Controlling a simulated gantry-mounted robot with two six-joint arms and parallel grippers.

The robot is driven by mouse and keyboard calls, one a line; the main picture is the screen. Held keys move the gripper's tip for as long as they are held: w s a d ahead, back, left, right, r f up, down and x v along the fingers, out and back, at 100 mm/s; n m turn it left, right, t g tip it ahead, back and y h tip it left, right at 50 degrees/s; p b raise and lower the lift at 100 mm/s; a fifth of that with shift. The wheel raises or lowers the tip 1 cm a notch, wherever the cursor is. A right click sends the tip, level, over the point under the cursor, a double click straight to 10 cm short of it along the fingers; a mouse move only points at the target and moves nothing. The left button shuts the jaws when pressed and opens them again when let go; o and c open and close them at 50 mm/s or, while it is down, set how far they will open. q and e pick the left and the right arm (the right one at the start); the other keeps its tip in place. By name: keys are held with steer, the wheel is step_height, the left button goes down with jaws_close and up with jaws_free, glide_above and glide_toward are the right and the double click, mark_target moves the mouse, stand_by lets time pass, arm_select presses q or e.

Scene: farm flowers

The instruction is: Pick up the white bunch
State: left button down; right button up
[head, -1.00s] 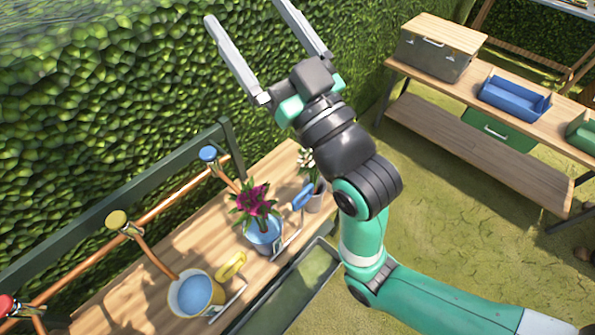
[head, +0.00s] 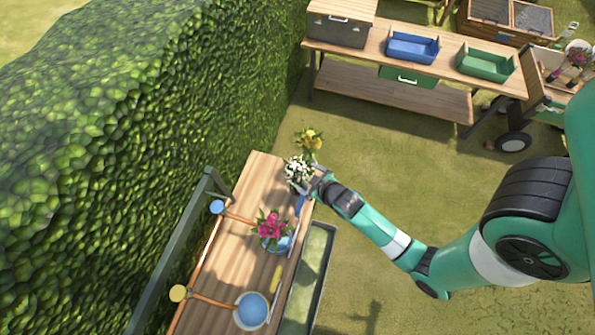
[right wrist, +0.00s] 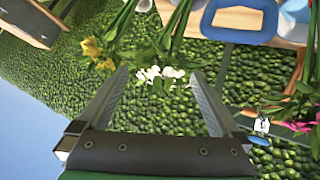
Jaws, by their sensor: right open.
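The white bunch (head: 297,170) stands at the far end of the wooden bench (head: 227,262), between the yellow bunch (head: 309,140) and the pink bunch (head: 271,224). My right gripper (head: 317,177) is at the right side of the white bunch, its fingers partly hard to make out. In the right wrist view the white blossoms (right wrist: 160,74) appear between the two open fingertips, with green stems running up the picture. I cannot tell whether the fingers touch them. The yellow bunch (right wrist: 93,48) shows beside the left finger. My left gripper is not in view.
A tall hedge (head: 130,130) runs along the bench's left side. A yellow-handled watering can (head: 251,309) stands at the near end.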

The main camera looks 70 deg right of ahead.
mark_target(302, 174)
steer(key=x, duration=0.3)
steer(key=b+x, duration=0.1)
steer(key=x, duration=0.4)
steer(key=shift+w+a+f+b, duration=0.1)
steer(key=shift+f+b, duration=0.2)
steer(key=shift+b, duration=0.1)
jaws_close()
